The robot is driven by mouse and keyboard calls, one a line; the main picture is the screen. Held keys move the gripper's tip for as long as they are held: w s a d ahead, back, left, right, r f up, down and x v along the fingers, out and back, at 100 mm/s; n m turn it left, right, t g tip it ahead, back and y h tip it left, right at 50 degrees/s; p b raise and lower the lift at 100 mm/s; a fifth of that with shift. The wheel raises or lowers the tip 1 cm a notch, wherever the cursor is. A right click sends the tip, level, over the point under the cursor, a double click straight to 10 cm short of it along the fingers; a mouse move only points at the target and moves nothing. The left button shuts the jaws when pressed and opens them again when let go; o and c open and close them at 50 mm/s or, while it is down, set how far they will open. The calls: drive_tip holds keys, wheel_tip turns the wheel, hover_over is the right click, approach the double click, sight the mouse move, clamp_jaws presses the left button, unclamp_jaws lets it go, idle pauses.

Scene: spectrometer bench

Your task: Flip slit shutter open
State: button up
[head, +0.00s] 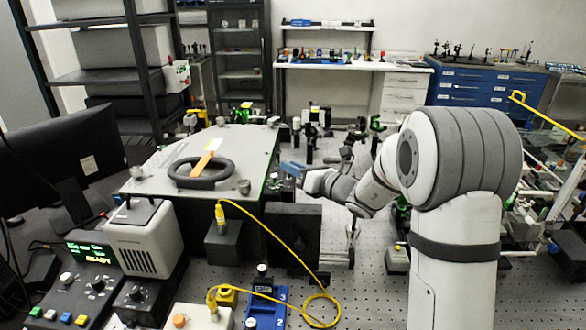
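A large grey box with a flat lid (248,150), which looks like the spectrometer, stands left of centre. A black oval ring (180,178) with an orange strip (203,163) across it sits on the lid. I cannot pick out the slit shutter for sure; the box's right side is dark and partly behind my gripper. My gripper (291,169) is at the right edge of the box, at about lid height, with a blue part at its tip. It is small and seen from the side, so its opening and any contact are unclear.
A yellow cable (262,235) runs from a connector on the box's front and loops on the perforated bench. A control unit (85,280) with a green display reading READY is front left, near a dark monitor (65,160). Optical posts (312,130) crowd the space behind my gripper.

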clamp_jaws()
drive_tip(key=shift+f+b, duration=0.15)
drive_tip(key=shift+b, duration=0.4)
drive_tip(key=shift+s+f+b, duration=0.1)
drive_tip(key=shift+b, duration=0.45)
drive_tip(key=n+b, duration=0.1)
drive_tip(key=b, duration=0.1)
drive_tip(key=y+b, duration=0.1)
drive_tip(key=b, duration=0.1)
drive_tip(key=shift+s+f+n+b, duration=0.2)
drive_tip(key=shift+f+n+b, duration=0.05)
drive_tip(key=shift+n+b, duration=0.15)
drive_tip(key=n+b, duration=0.1)
drive_tip(key=b, duration=0.2)
drive_tip(key=n+y+b, duration=0.1)
drive_tip(key=b, duration=0.2)
drive_tip(key=shift+s+t+y, duration=0.3)
drive_tip(key=shift+s+t, duration=0.1)
drive_tip(key=n+y+b, duration=0.1)
drive_tip(key=b, duration=0.1)
drive_tip(key=n+b, duration=0.2)
drive_tip(key=b, duration=0.1)
drive_tip(key=shift+s+a+r+y, duration=0.1)
drive_tip(key=shift+s+r+y, duration=0.1)
drive_tip(key=shift+s+y, duration=0.15)
drive_tip(key=shift+b, duration=0.3)
drive_tip(key=shift+r, duration=0.15)
